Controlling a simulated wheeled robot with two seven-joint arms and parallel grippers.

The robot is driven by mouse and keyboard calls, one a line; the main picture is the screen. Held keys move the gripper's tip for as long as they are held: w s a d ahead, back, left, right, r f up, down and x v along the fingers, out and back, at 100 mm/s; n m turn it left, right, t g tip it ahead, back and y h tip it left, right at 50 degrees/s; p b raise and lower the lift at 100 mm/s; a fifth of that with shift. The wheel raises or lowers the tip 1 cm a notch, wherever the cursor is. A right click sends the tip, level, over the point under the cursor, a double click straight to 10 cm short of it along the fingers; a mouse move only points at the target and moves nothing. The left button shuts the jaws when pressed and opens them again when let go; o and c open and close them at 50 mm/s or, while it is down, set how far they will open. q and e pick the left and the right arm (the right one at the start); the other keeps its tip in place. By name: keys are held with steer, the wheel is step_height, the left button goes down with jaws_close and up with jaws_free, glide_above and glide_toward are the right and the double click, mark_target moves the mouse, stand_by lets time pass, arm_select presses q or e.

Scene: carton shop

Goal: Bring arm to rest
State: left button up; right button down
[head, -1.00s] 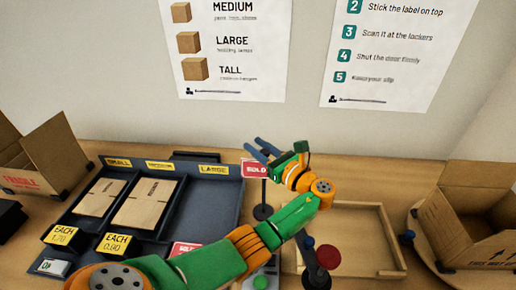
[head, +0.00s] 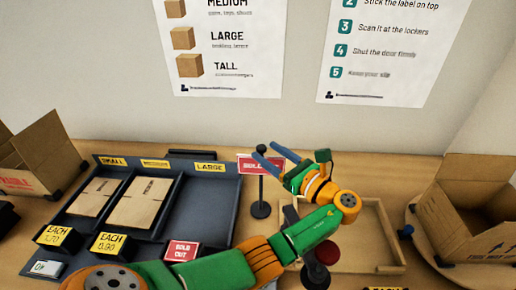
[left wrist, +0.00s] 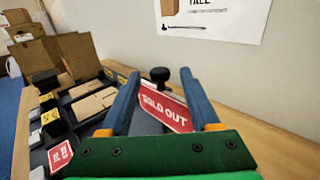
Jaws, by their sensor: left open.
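My left gripper (head: 264,150) is open, in the middle of the head view, its blue fingers pointing up and left. In the left wrist view its fingers (left wrist: 162,88) stand apart. A red SOLD OUT sign (left wrist: 165,108) shows between them in that view, and nothing is gripped. The same sign (head: 249,166) stands on a black post beside the fingertips in the head view; I cannot tell whether they touch it. My left arm reaches across the front of the counter. My right gripper is not in view.
A dark tray (head: 212,192) with flat cartons lies at left, with price signs in front. A wooden tray (head: 385,228) and a red button (head: 327,252) are right of and below my arm. Open cartons stand at far left (head: 45,150) and right (head: 485,205). Posters hang on the wall.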

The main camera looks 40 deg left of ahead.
arm_select(q)
steer(key=shift+s+d, duration=0.1)
steer(key=shift+d, duration=0.35)
steer(key=shift+a, duration=0.1)
